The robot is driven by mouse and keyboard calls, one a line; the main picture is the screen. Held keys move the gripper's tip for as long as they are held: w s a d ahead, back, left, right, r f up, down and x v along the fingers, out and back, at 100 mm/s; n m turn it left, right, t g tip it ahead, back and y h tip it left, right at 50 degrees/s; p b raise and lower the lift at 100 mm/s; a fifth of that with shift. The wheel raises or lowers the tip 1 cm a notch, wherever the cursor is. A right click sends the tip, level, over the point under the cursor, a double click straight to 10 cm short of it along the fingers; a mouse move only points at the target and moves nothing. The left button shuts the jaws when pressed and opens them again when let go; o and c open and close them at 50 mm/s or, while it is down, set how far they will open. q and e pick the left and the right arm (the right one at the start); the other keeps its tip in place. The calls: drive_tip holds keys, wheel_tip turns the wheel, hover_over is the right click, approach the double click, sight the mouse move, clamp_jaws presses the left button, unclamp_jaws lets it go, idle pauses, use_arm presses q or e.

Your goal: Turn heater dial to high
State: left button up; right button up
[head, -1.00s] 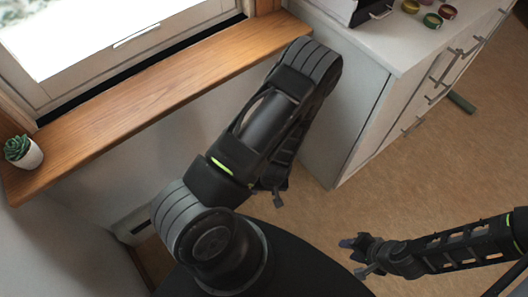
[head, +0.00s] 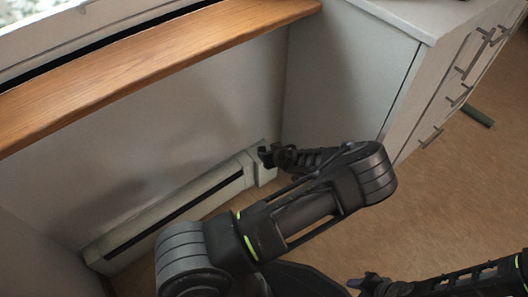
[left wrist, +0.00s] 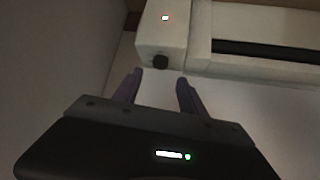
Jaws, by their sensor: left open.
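The white baseboard heater (head: 205,190) runs low along the wall under the window sill, with a dark slot along its front. In the left wrist view, the heater's end (left wrist: 180,42) shows a small dark round dial (left wrist: 160,62) and a small red light above it. My left gripper (head: 264,156) is at the heater's right end in the head view. In the left wrist view its fingers (left wrist: 159,80) are apart and empty, their tips just short of the dial. Contact is not visible. The dial is not discernible in the head view. My right gripper (head: 367,284) is low at the bottom edge.
A wooden window sill (head: 150,60) juts out above the heater. A white cabinet (head: 345,80) with drawers stands just right of the heater's end, close to my left gripper. Open wooden floor (head: 440,200) lies to the right.

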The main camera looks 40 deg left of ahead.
sight(263, 150)
use_arm(q)
drive_tip(key=b+x, duration=0.2)
drive_tip(key=x, duration=0.4)
drive_tip(key=shift+a+f+b, duration=0.1)
drive_tip(key=shift+f+b, duration=0.2)
drive_tip(key=shift+w+a+f, duration=0.25)
drive_tip(key=shift+a+f, duration=0.15)
drive_tip(key=shift+a, duration=0.05)
drive_tip(key=shift+c, duration=0.4)
clamp_jaws()
